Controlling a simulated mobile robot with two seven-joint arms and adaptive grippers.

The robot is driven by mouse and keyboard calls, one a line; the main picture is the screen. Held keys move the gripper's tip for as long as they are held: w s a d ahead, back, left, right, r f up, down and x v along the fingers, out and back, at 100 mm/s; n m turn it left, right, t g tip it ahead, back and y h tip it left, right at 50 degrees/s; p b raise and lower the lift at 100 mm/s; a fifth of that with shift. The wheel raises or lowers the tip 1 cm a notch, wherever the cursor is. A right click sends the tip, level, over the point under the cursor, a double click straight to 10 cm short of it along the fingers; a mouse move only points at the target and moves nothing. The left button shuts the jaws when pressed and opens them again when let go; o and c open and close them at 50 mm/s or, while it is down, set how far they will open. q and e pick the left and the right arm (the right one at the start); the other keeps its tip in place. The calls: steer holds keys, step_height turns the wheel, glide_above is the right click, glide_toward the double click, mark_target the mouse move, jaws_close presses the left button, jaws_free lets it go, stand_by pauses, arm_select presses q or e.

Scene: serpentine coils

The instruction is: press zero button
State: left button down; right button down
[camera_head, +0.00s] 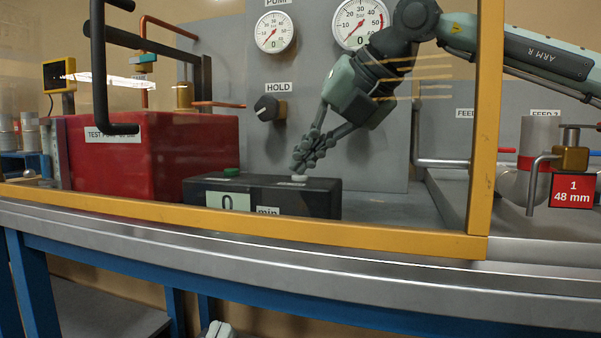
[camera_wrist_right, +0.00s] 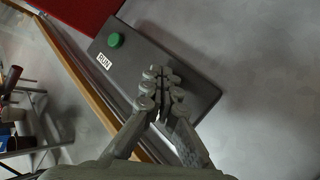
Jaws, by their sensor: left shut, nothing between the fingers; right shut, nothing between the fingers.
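A dark timer box (camera_head: 265,192) with a "0 min" display (camera_head: 228,201) sits on the bench. A green button (camera_head: 232,172) is on its left top and a pale button (camera_head: 299,178) on its right top. No "zero" label is readable. My right gripper (camera_head: 303,160) is shut and empty, fingertips down at the pale button; I cannot tell whether they touch. The right wrist view shows the gripper (camera_wrist_right: 160,90) over the box (camera_wrist_right: 185,80), hiding the pale button; the green button (camera_wrist_right: 115,40) is beside a "RUN" label. My left gripper (camera_head: 218,330) barely shows, shut, at the bottom edge.
A yellow frame (camera_head: 250,228) runs along the bench's front and up a post (camera_head: 486,120) on the right. A red tank (camera_head: 150,165) stands left of the box. A grey panel behind carries gauges and a HOLD knob (camera_head: 267,108).

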steer(key=shift+r, duration=0.35)
steer(key=shift+r+p, duration=2.1)
steer(key=shift+r, duration=1)
steer(key=shift+f, duration=0.1)
